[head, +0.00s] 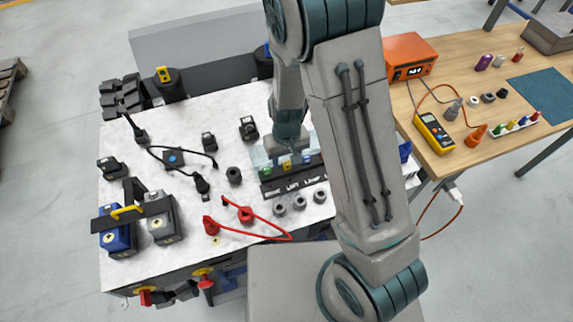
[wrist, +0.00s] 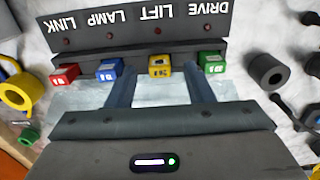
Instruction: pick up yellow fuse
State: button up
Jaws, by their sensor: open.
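The yellow fuse (wrist: 160,66) sits in a dark fuse block (wrist: 125,58) in the wrist view, between a blue fuse (wrist: 109,70) and a green fuse (wrist: 212,62). A red fuse (wrist: 64,74) is at the far left of the row. My gripper (wrist: 158,72) is open, with one finger on each side of the yellow fuse and gaps to both. I cannot tell whether the fingertips are level with it. In the head view the yellow fuse (head: 286,167) shows small, just under my gripper (head: 288,150).
The block's plate (wrist: 140,27) carries the words LINK, LAMP, LIFT and DRIVE. A dark ring (wrist: 266,71) stands right of the block, and a yellow ring (wrist: 15,95) lies left. In the head view, red cable (head: 262,222) and several dark parts lie on the pale worktop (head: 180,108).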

jog(key=shift+f, duration=0.85)
grip_shut()
jog(key=shift+r, duration=0.1)
